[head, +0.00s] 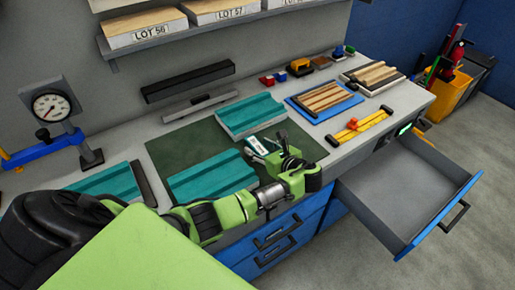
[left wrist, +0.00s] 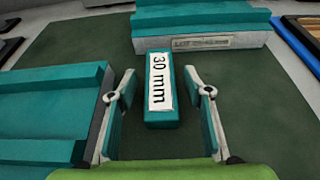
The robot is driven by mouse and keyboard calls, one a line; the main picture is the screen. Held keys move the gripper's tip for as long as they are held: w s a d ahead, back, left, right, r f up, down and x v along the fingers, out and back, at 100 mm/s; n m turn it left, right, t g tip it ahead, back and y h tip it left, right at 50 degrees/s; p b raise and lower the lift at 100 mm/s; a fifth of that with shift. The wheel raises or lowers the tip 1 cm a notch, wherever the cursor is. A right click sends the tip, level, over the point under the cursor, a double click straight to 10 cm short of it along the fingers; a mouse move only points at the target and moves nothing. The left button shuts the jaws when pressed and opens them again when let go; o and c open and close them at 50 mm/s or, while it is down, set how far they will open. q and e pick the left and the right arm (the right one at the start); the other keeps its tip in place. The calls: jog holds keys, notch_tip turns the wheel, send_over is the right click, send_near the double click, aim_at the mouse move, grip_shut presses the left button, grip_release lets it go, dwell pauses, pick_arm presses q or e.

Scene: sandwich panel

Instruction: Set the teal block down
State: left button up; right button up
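The teal block (left wrist: 162,112) has a white label reading "30 mm" and rests on the dark green mat (left wrist: 70,42). In the head view the block (head: 257,146) shows by its white label, partly behind my left gripper (head: 264,152). In the left wrist view my left gripper (left wrist: 160,98) has its fingers apart, one on each side of the block. Mat-coloured gaps show between the block and both fingers, so it is not gripped. Whether the block's underside lies fully flat is hard to tell. My right gripper is not in view.
Teal stepped panels stand close by, one behind the block (head: 250,114) and one left of it (head: 212,175). An open drawer (head: 405,190) juts out at the right. A dial gauge (head: 53,106) stands at the left. A blue tray (head: 325,110) lies at the back right.

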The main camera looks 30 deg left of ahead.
pick_arm(q)
grip_shut()
jog(key=shift+r, duration=0.1)
